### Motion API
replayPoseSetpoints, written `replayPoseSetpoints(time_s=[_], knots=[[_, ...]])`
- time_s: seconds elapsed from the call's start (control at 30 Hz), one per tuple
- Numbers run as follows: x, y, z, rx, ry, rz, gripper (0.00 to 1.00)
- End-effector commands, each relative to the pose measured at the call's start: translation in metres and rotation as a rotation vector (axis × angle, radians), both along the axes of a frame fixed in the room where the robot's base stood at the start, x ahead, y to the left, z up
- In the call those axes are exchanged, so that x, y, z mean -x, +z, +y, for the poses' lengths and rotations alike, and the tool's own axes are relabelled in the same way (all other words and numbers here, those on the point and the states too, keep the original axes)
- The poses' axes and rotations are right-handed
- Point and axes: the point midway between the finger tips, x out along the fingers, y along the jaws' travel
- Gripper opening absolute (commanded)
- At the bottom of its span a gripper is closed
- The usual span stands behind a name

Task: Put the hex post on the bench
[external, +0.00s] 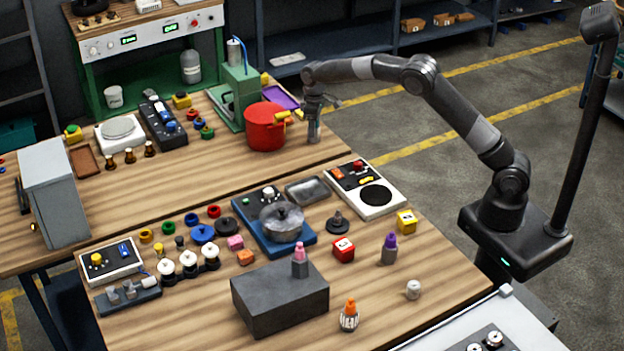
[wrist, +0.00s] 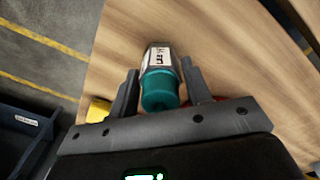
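The likely hex post is a grey post with a teal top and a white label. In the wrist view the hex post (wrist: 163,85) lies between the two fingers of my gripper (wrist: 160,72), its teal end nearest the camera. In the external view the hex post (external: 314,132) is a grey upright shape under my gripper (external: 315,112), near the right edge of the far bench (external: 215,170). The fingers are beside it on both sides; whether they press on it, and whether its base touches the wood, I cannot tell.
A red pot (external: 264,127) stands just left of my gripper, with a green press (external: 235,95) behind it. The near bench (external: 440,285) carries a dark block (external: 280,298), a purple-topped post (external: 389,249) and several other items. Bare wood shows left of the pot.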

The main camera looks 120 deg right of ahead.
Motion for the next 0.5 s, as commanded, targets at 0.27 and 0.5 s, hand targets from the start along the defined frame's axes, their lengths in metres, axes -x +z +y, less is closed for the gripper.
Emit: replayPoseSetpoints(time_s=[0.27, 0.5], knots=[[0.0000, 0.0004, 0.0000, 0.000, 0.000, 0.000, 0.62], [-0.0001, 0.0049, -0.0001, 0.001, 0.000, -0.001, 0.62]])
